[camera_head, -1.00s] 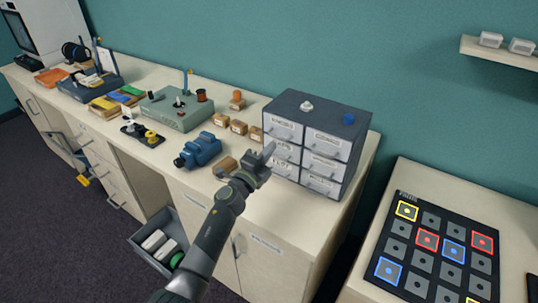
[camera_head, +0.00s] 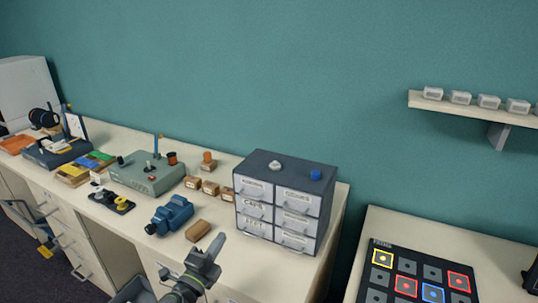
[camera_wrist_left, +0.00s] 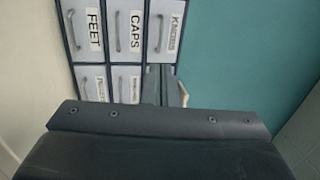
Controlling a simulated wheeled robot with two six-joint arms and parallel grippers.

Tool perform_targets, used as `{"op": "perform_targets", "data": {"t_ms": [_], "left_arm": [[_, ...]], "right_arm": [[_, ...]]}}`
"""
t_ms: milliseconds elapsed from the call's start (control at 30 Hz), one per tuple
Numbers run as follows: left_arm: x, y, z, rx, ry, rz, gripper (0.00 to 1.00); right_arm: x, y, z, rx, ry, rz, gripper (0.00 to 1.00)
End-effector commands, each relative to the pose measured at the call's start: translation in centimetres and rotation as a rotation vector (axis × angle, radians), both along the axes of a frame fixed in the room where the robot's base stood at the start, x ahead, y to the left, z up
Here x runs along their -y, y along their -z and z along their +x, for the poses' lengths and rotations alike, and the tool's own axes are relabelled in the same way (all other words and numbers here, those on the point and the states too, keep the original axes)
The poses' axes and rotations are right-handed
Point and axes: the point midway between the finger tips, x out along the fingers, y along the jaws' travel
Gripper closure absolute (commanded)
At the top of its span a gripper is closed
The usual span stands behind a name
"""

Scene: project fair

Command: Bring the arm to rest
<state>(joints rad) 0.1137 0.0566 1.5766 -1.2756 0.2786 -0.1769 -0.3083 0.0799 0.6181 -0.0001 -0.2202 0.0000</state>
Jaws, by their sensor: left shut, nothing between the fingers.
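My left gripper (camera_head: 211,247) is shut and empty. In the head view it points up and away over the front of the bench, left of and in front of the drawer cabinet (camera_head: 308,230), apart from it. In the left wrist view the dark wrist housing fills the bottom, and the grey fingers (camera_wrist_left: 165,85) show just above it. Behind them are the labelled cabinet drawers (camera_wrist_left: 130,25), seen sideways; "FEET" and "CAPS" can be read. All the drawers seen there look shut. My right gripper is not in view.
A wooden block (camera_head: 198,230) and a blue vise-like device (camera_head: 170,215) lie just left of my gripper. Several small boxes (camera_head: 210,187) stand behind. A dark panel with coloured squares (camera_head: 420,280) lies on the right table. A wall shelf (camera_head: 470,108) holds several grey items.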

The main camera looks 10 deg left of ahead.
Motion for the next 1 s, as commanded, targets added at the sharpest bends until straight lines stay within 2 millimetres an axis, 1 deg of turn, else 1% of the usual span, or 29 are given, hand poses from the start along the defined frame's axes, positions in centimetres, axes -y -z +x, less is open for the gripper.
{"op": "perform_targets", "data": {"t_ms": [67,133,267,300,367,400,467,533,633,733,800,900,1000], "left_arm": [[-1.4,-0.1,-0.6,-0.01,-0.054,-0.048,1.0],[-3.5,-0.2,-1.5,-0.029,-0.135,-0.122,1.0],[-8.3,0.3,-4.4,-0.096,-0.329,-0.317,1.0],[-9.8,0.6,-5.5,-0.122,-0.389,-0.379,1.0],[-11.7,1.3,-7.3,-0.167,-0.473,-0.472,1.0],[-12.8,1.9,-8.5,-0.202,-0.53,-0.534,1.0],[-14.2,2.8,-10.6,-0.257,-0.608,-0.623,1.0],[-15.6,4.1,-13.1,-0.331,-0.695,-0.723,1.0],[-16.6,5.9,-17.0,-0.451,-0.81,-0.858,1.0],[-16.7,7.6,-21.2,-0.59,-0.913,-0.978,1.0],[-16.3,8.6,-24.0,-0.689,-0.974,-1.046,1.0],[-15.4,9.5,-27.4,-0.817,-1.038,-1.117,1.0],[-14.3,10.0,-30.4,-0.93,-1.087,-1.165,1.0]], "right_arm": [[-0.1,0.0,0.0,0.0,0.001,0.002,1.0],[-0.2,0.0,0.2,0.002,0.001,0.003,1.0],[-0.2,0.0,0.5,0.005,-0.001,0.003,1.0],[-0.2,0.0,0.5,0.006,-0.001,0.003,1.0],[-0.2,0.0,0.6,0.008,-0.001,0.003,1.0],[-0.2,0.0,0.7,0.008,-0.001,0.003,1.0],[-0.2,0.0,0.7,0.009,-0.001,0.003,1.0],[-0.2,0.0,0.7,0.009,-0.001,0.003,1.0],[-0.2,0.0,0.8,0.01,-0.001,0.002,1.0],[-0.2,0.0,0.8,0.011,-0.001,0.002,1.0],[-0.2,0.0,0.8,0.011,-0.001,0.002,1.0],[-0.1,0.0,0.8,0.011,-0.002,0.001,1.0],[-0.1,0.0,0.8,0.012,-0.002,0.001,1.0]]}}
